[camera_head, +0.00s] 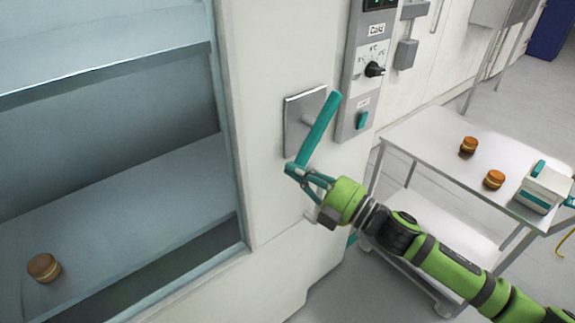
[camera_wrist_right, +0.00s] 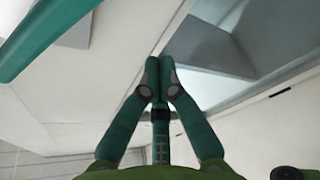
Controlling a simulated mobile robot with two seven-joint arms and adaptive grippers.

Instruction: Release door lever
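The teal door lever (camera_head: 321,128) sits on a grey square plate (camera_head: 292,122) on the white wall beside the cabinet window. It slants from upper right to lower left. Part of it shows large at the upper left of the right wrist view (camera_wrist_right: 42,28). My right gripper (camera_head: 292,169) is just below the lever's lower end in the head view. In the wrist view its teal fingertips (camera_wrist_right: 159,64) are together with nothing seen between them, and the lever is off to their left. Whether they touch it elsewhere cannot be told. My left gripper is in neither view.
A control panel (camera_head: 362,85) with a black knob is right of the lever. A metal cart (camera_head: 420,137) at the right holds two brown rounds (camera_head: 468,145) and a white-and-teal box (camera_head: 545,187). Another round (camera_head: 43,267) lies on a shelf inside the cabinet.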

